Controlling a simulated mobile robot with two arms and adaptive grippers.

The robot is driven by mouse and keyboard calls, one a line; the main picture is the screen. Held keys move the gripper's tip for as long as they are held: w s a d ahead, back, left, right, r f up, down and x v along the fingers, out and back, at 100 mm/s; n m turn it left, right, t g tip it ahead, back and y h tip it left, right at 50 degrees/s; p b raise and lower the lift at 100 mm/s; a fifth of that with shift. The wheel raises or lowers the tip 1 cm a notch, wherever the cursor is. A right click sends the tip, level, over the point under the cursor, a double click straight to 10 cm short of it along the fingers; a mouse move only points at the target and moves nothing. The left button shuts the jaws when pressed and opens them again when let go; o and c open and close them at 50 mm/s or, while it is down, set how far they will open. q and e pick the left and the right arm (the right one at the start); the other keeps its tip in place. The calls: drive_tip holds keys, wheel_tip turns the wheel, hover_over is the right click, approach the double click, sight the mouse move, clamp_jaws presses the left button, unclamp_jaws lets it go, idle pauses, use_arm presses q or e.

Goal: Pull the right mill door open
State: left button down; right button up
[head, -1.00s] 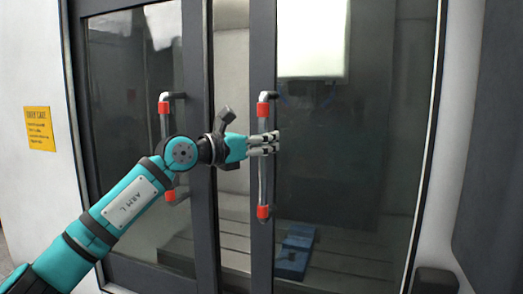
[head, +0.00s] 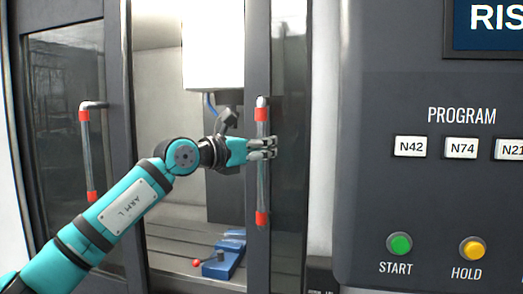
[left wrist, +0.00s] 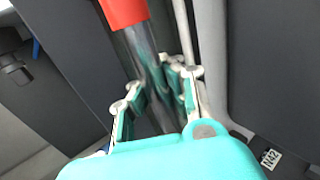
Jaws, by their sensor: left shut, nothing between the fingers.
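The right mill door (head: 257,45) has a dark frame and stands slid to the right, with a wide gap between it and the left door (head: 117,60). Its upright grey handle (head: 262,190) has red ends. My left gripper (head: 273,148) is at the middle of this handle, with its fingers reaching across it from the left. It is shut with nothing held. In the left wrist view the fingers (left wrist: 160,90) are beside the dark bar and red end of the handle (left wrist: 124,12); contact is unclear. My right gripper is out of view.
Through the gap I see the mill's inside with a blue vise (head: 224,262) and a white spindle housing (head: 213,45). A control panel (head: 425,190) with program, start and hold buttons stands close to the right. The left door has a similar handle (head: 86,150).

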use_arm(q)
drive_tip(key=shift+s+d+r, duration=0.1)
drive_tip(key=shift+s+r, duration=0.05)
drive_tip(key=shift+r, duration=0.1)
drive_tip(key=c, duration=1.2)
unclamp_jaws()
drive_tip(key=shift+s+a+r, duration=0.2)
drive_tip(key=shift+s+r, duration=0.05)
drive_tip(key=shift+s, duration=0.25)
drive_tip(key=shift+o, duration=0.2)
drive_tip(key=shift+w+f, duration=0.1)
drive_tip(key=shift+w+a+f, duration=0.1)
drive_tip(key=v, duration=1.2)
